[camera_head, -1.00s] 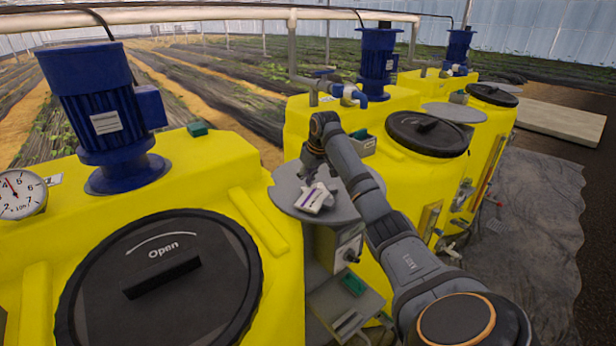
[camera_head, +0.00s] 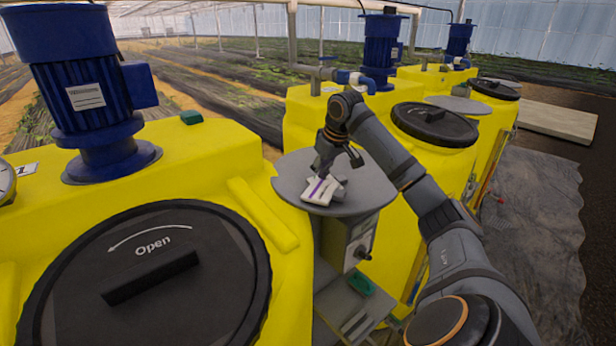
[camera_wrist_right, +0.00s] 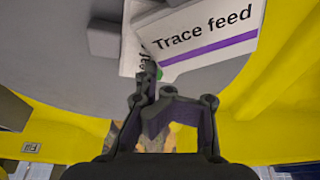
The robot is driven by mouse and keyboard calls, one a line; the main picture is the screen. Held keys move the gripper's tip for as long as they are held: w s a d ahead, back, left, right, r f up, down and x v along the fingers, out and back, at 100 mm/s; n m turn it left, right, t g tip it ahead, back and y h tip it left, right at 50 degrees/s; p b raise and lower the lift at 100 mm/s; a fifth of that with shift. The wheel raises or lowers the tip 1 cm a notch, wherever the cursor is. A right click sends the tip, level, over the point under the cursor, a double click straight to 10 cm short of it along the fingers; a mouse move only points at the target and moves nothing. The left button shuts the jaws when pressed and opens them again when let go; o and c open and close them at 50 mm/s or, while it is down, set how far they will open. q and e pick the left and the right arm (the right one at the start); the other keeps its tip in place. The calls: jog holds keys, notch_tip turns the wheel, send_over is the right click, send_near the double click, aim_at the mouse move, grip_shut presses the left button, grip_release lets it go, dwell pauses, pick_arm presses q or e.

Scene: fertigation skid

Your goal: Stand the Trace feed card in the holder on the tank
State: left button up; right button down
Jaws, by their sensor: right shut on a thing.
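The Trace feed card (camera_wrist_right: 208,38) is white with black lettering and a purple stripe. My right gripper (camera_wrist_right: 158,98) is shut on it near its lower left corner, and the card is tilted in the wrist view. In the head view my right gripper (camera_head: 325,172) and the card (camera_head: 318,191) are over the grey round plate (camera_head: 370,198) between the yellow tanks. Another white lettered card (camera_wrist_right: 132,50) is partly hidden behind it. A grey block (camera_wrist_right: 106,40) lies beside them; I cannot tell whether it is a holder. My left gripper is out of view.
A yellow tank with a black "Open" lid (camera_head: 215,255) stands at left, with a blue motor (camera_head: 85,85) on top. Another black-lidded tank (camera_head: 435,124) stands behind my right arm. A grey control box (camera_head: 350,237) is below the plate.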

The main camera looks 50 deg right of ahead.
aim_at(330, 184)
jog(key=shift+s+a, duration=0.15)
jog(key=shift+s, duration=0.05)
jog(key=shift+s+r, duration=0.2)
jog(key=shift+s, duration=0.15)
jog(key=shift+r, duration=0.2)
jog(key=v, duration=0.7)
jog(key=shift+s+r, duration=0.1)
jog(key=shift+s, duration=0.1)
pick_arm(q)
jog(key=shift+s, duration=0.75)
pick_arm(e)
jog(key=shift+w, duration=0.1)
